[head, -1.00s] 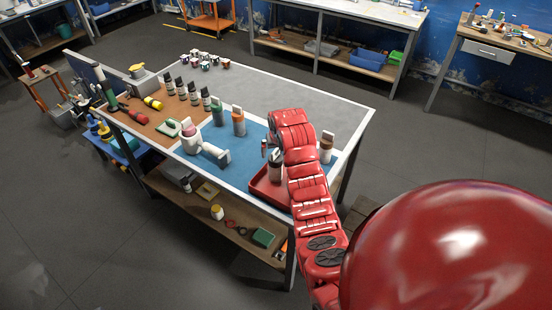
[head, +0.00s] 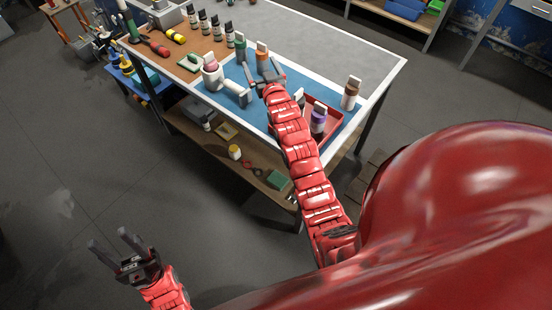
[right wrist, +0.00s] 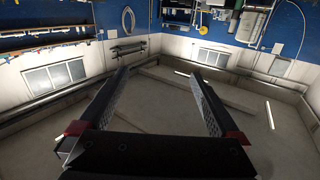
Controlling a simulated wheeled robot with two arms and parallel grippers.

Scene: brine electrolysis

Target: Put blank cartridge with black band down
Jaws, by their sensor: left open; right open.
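My right gripper (head: 264,72) is open and empty over the blue mat (head: 285,80), near the orange-banded cartridge (head: 262,58). The right wrist view shows its two fingers (right wrist: 160,90) apart with nothing between them. A red tray (head: 335,128) lies right of my right arm and holds a purple-banded cartridge (head: 318,120). Another pale-topped cartridge (head: 301,97) beside the arm is partly hidden, and its band cannot be told. A brown-banded cartridge (head: 351,95) stands behind the tray. I cannot make out a black band. My left gripper (head: 116,244) is open and empty over the floor.
A green-banded cartridge (head: 240,47) and a white device (head: 228,88) stand left of my right gripper. Several dark bottles (head: 204,22) stand on the brown mat (head: 180,50). The grey tabletop (head: 320,40) behind is clear. A lower shelf (head: 215,150) holds small items.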

